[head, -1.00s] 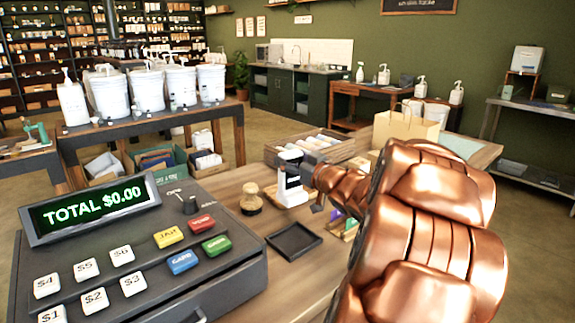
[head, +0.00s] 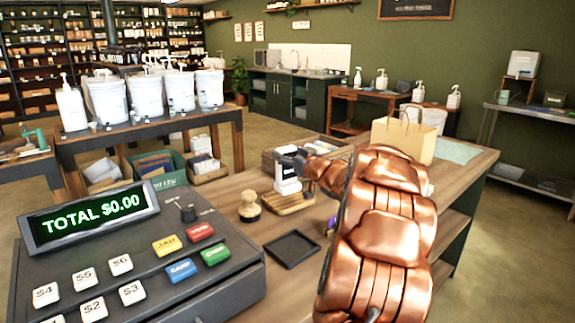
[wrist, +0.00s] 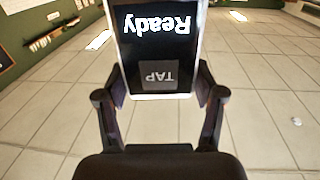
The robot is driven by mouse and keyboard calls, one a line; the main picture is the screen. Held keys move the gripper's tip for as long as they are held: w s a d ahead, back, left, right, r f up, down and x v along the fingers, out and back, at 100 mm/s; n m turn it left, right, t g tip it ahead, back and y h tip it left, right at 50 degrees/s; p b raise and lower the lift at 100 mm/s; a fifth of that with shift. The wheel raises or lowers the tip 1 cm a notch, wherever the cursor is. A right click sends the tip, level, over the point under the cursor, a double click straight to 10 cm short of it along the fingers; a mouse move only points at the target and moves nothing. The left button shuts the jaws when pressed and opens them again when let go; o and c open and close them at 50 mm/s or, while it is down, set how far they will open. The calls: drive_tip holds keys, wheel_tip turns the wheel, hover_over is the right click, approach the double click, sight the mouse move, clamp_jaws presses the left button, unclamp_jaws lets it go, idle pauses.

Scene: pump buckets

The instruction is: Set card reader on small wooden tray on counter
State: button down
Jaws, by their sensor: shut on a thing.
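The card reader (wrist: 158,45) is a white-edged slab with a dark screen reading "Ready" and "TAP", upside down in the wrist view. My gripper (wrist: 155,92) is shut on its lower part, one finger on each side. In the head view the reader (head: 288,186) shows white and upright at the end of my copper arm, with my gripper (head: 297,160) at its top. The small wooden tray (head: 297,206) lies on the counter directly below the reader. I cannot tell whether the reader touches it. My arm hides the counter to the right.
A black square tray (head: 291,250) and a wooden-handled stamp (head: 250,207) are near the cash register (head: 180,275). A small purple thing (head: 331,226) shows beside my arm.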

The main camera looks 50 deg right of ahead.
sight(288, 182)
drive_tip(key=shift+f, duration=1.75)
drive_tip(key=shift+c, duration=0.7)
unclamp_jaws()
drive_tip(key=shift+f, duration=0.1)
drive_tip(key=v, duration=0.7)
drive_tip(key=shift+s+b, duration=0.3)
drive_tip(key=shift+b, duration=0.05)
